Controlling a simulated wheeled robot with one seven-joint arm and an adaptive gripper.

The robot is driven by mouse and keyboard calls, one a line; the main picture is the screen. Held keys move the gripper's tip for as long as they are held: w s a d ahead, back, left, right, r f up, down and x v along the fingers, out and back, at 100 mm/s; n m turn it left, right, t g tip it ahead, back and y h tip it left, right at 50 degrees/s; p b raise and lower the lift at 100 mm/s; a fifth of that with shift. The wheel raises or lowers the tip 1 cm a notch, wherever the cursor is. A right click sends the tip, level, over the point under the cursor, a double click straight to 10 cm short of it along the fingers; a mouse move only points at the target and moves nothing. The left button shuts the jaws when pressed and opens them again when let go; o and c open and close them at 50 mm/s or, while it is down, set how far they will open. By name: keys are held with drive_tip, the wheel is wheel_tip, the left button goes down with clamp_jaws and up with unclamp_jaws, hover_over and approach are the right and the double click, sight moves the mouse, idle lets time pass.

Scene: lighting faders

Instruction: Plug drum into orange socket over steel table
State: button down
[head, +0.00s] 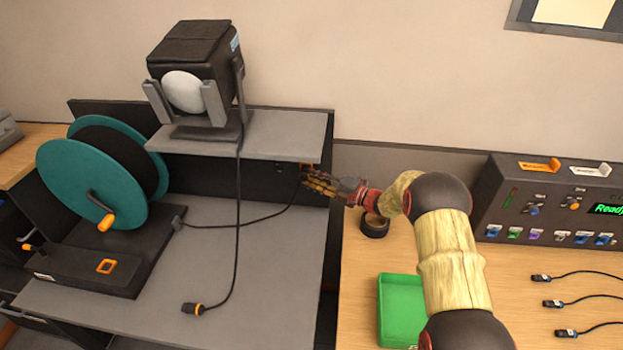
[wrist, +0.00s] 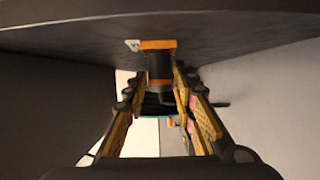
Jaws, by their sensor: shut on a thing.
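The drum (head: 75,185) is a teal cable reel with an orange crank knob, on a dark base on the steel table (head: 265,275). Its black cable runs right to my gripper (head: 314,180), beside the dark back panel under the shelf. My gripper is shut on a black plug with an orange band (wrist: 159,67), between its fingers in the wrist view. The orange socket (wrist: 158,44) is directly at the plug's far end; it also shows partly in the head view (head: 305,166). The plug lines up with the socket and looks touching; I cannot tell how deep it sits.
A lamp (head: 195,65) stands on the grey shelf (head: 285,135); its cable hangs down to a loose plug (head: 192,308) on the steel table. At right, the wooden table (head: 365,265) holds a tape roll (head: 374,226), green tray (head: 400,290), console (head: 555,205) and several short cables.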

drive_tip(key=shift+w+d+r, duration=0.1)
drive_tip(key=shift+w+r, duration=0.05)
drive_tip(key=shift+r, duration=0.05)
drive_tip(key=c, duration=1.7)
unclamp_jaws()
drive_tip(key=shift+w+f, duration=0.1)
drive_tip(key=shift+f, duration=0.05)
drive_tip(key=o, duration=0.3)
